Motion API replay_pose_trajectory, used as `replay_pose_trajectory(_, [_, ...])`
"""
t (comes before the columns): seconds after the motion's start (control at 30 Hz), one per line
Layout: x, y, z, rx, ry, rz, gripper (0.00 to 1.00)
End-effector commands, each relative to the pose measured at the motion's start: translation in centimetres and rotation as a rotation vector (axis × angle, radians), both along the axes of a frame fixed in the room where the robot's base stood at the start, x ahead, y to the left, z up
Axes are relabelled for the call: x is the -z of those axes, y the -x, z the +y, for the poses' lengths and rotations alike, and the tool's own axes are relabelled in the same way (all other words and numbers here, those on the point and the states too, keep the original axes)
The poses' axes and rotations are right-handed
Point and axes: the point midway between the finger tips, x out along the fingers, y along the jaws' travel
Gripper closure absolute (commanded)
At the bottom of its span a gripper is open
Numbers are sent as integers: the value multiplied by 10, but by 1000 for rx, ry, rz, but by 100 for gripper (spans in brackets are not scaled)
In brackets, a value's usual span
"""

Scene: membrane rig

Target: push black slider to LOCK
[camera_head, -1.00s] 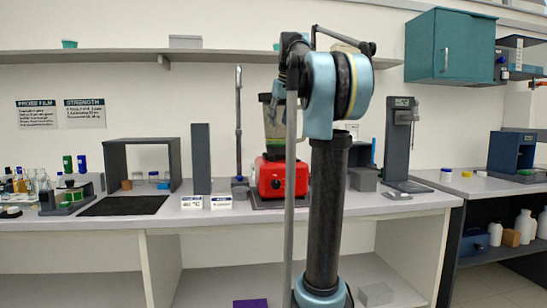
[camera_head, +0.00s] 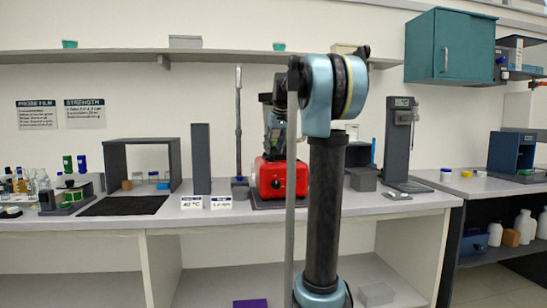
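I cannot make out a black slider or a LOCK mark in the head view. A small dark rig with green parts (camera_head: 66,198) stands at the left end of the bench, too small to read in detail. A red machine base (camera_head: 283,180) stands on the bench near the centre. My arm rises in front of the bench and bends over at the top. Its forward links reach down toward the red base and hide what stands above it.
A dark open-fronted box (camera_head: 143,146) and a grey upright block (camera_head: 201,159) stand left of centre. A dark mat (camera_head: 122,206) lies before the box. A tall grey stand (camera_head: 400,150) is at the right. A shelf (camera_head: 100,57) and teal cabinet (camera_head: 450,46) are above.

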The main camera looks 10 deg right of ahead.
Motion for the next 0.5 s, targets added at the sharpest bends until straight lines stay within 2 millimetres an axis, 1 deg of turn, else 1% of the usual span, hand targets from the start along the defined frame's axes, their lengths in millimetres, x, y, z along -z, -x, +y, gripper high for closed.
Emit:
replay_pose_trajectory(0.03, [8,-3,1,0,0,0,61])
replay_pose_trajectory(0.2, [26,-10,3,0,0,0,61])
replay_pose_trajectory(0.33, [33,-13,3,0,0,0,61])
replay_pose_trajectory(0.5, [36,-14,4,0,0,0,61])
